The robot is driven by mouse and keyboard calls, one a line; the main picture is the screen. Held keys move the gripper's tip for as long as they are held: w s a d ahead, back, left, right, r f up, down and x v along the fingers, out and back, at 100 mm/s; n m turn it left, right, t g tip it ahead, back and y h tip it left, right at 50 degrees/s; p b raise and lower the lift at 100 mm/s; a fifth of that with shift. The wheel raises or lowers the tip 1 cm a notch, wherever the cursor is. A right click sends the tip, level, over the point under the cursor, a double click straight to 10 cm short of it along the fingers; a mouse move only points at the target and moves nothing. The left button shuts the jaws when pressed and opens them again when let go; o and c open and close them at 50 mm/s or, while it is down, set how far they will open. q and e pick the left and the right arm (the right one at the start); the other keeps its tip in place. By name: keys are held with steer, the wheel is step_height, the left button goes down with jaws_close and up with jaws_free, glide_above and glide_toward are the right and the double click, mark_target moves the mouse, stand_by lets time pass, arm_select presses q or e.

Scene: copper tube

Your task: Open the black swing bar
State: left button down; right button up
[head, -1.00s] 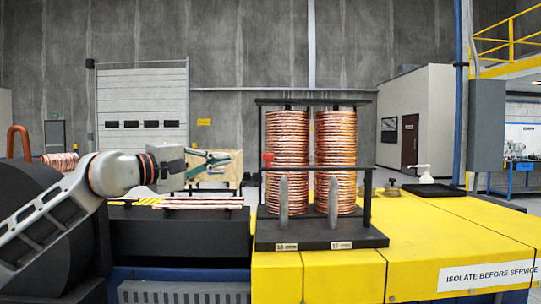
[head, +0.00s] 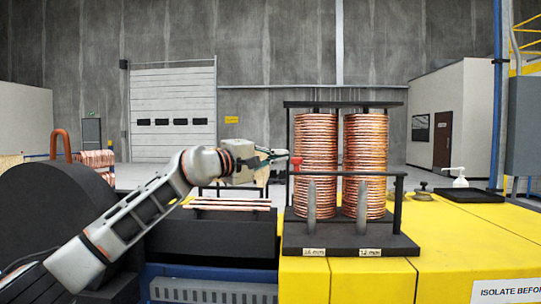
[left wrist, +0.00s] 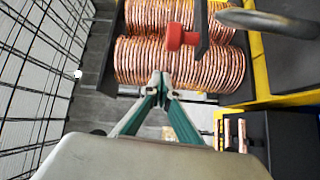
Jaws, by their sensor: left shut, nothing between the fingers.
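The black swing bar (head: 340,174) runs level across the front of two copper tube coils, left (head: 315,150) and right (head: 365,150), on a black rack. A red knob (head: 296,161) sits at the bar's left end; it also shows in the left wrist view (left wrist: 182,36). My left gripper (head: 284,153) is shut and empty, with its fingertips close to the left of the red knob. In the left wrist view the green-fingered gripper (left wrist: 160,84) points at the coils, below the knob. I cannot tell whether it touches. My right gripper is not in view.
The rack base (head: 330,245) stands on a yellow bench (head: 450,235). Two grey upright pegs (head: 312,205) stand before the coils. Straight copper tubes (head: 230,204) lie on a black block at left. A pump bottle (head: 460,178) stands at right.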

arm_select(q)
steer(key=s, duration=0.1)
steer(key=s+d, duration=0.1)
steer(key=s, duration=0.1)
steer(key=shift+s+d+f, duration=0.25)
steer(key=shift+s+f, duration=0.05)
stand_by(0.3)
